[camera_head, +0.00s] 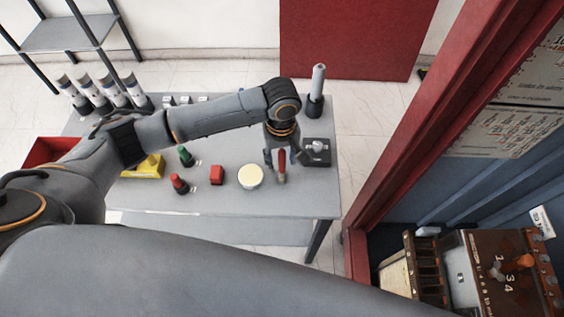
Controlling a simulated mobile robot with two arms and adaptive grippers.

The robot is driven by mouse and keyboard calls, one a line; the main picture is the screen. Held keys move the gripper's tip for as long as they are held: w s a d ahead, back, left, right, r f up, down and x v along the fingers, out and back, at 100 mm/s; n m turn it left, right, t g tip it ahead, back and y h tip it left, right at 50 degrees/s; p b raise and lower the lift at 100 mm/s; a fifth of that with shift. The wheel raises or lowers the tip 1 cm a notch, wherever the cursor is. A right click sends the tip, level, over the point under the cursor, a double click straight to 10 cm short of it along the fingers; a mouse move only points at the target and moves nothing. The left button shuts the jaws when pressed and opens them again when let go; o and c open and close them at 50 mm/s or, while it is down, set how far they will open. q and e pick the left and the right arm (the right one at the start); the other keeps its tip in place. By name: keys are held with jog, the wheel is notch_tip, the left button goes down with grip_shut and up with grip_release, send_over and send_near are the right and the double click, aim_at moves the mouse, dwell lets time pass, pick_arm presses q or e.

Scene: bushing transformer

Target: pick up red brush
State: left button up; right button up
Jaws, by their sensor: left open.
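The red brush (281,166) is a small red upright-looking piece with a greyish lower end, near the right part of the grey table (222,142). My left gripper (281,158) reaches down over it with its fingers spread, one on each side of the brush. The gripper is open. I cannot tell whether a finger touches the brush. The gripper and wrist hide the upper part of the brush. My right gripper is out of view.
A cream round container (251,177) and a red block (217,175) stand left of the brush. A dark square-based device (317,151) is close on its right. A grey cylinder (317,85) stands behind. A red cabinet frame (420,110) rises at right.

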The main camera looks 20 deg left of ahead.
aim_at(282, 166)
pick_arm(q)
jog(key=shift+d+f+p, duration=0.1)
jog(key=shift+f+p, duration=0.2)
jog(key=shift+f, duration=1.65)
grip_shut()
jog(key=shift+r, duration=0.1)
